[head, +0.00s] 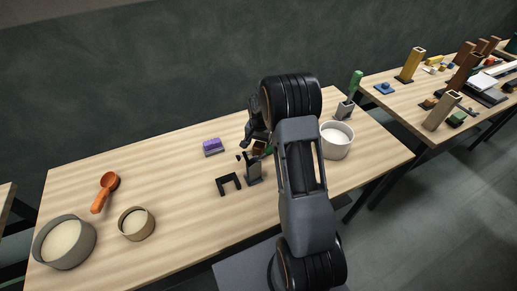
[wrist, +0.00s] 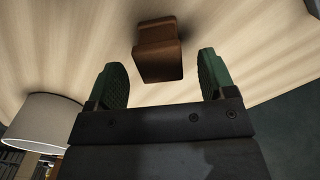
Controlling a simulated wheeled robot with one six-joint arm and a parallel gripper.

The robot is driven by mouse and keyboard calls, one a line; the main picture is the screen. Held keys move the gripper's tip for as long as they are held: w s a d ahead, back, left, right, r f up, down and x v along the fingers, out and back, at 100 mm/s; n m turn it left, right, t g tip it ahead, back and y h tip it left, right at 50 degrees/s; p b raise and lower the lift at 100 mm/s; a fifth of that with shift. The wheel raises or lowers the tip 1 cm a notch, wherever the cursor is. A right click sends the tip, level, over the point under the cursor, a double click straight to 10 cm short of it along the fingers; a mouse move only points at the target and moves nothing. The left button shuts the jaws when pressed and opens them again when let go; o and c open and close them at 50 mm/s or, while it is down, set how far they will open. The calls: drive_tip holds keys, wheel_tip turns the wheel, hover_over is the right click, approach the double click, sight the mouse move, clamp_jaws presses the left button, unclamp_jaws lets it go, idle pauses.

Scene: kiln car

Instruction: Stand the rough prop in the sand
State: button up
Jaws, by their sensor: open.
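A brown block (wrist: 160,50) with a stepped shape is in the wrist view, on the wood tabletop. I cannot tell for sure that it is the rough prop. My gripper (wrist: 160,62) is open, its green-padded fingers on either side of the block's near end, with gaps on both sides. In the head view, a small brown part of the block (head: 259,146) shows beside my arm, which hides much around it. Pale, sand-like fill shows in a large grey bowl (head: 40,246) and a small tan bowl (head: 122,229) at the left.
A white round container (head: 349,139) stands close right of my arm. A dark stand (head: 253,174) and black bracket (head: 228,184) are near the gripper. A purple block (head: 213,147) and orange scoop (head: 104,192) lie left. A second table with blocks (head: 400,103) is at right.

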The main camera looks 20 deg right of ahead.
drive_tip(key=shift+f, duration=0.65)
drive_tip(key=c, duration=1.1)
